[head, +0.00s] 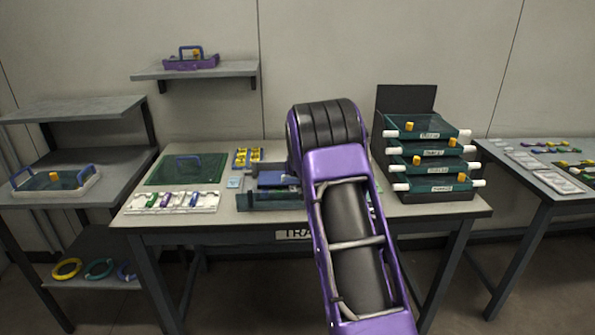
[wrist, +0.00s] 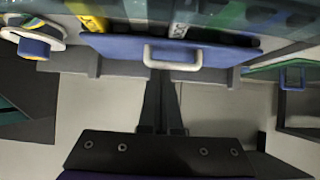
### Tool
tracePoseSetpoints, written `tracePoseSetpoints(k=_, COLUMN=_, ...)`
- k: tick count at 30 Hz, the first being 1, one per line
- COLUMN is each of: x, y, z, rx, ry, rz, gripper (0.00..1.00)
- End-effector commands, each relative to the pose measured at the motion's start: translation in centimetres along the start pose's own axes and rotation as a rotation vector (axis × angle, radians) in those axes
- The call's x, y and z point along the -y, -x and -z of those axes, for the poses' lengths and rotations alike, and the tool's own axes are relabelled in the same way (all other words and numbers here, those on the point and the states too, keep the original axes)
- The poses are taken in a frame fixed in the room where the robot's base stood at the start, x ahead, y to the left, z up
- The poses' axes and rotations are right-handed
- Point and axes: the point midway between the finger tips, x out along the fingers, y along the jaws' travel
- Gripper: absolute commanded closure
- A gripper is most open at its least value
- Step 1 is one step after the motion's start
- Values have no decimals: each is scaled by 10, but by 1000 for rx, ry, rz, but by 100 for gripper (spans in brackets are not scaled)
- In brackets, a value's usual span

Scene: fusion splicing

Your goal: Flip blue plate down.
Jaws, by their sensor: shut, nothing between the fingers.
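The blue plate (wrist: 115,47) spans the upper part of the wrist view, with a pale U-shaped handle (wrist: 185,57) on its near edge. In the head view the blue plate (head: 275,179) shows small on the middle table, just left of my arm, which hides its right part. My gripper (wrist: 161,76) shows in the wrist view with its two dark fingers close together and nothing held. Its tips reach up to the handle's lower edge in the picture. I cannot tell whether they touch it. In the head view my arm hides the gripper.
A dark-teal tray (head: 260,201) lies at the table front by the plate. A green board (head: 186,169) and a white rack (head: 172,203) stand left. A rack of stacked trays (head: 432,187) stands right of my arm. A white-rimmed object (wrist: 32,38) shows at upper left in the wrist view.

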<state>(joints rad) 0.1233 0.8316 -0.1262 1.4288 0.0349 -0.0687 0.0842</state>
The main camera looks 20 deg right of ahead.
Motion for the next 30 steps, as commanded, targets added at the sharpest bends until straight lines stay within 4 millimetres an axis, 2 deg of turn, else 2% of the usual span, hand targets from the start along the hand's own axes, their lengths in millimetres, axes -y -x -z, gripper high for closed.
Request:
tracePoseSetpoints(k=1, x=3, y=-7, z=-30, rx=58, ry=3, rz=2, gripper=100)
tracePoseSetpoints(k=5, x=4, y=-5, z=-26, rx=55, ry=3, rz=2, gripper=100)
tracePoseSetpoints(k=10, x=4, y=6, z=-4, rx=37, ry=2, rz=4, gripper=100)
tracePoseSetpoints(k=15, x=4, y=27, z=34, rx=2, ry=1, rz=5, gripper=100)
tracePoseSetpoints(k=16, x=4, y=27, z=21, rx=10, ry=1, rz=5, gripper=100)
tracePoseSetpoints(k=18, x=3, y=33, z=9, rx=9, ry=1, rz=4, gripper=100)
tracePoseSetpoints(k=30, x=1, y=64, z=-45, rx=-1, ry=0, rz=2, gripper=100)
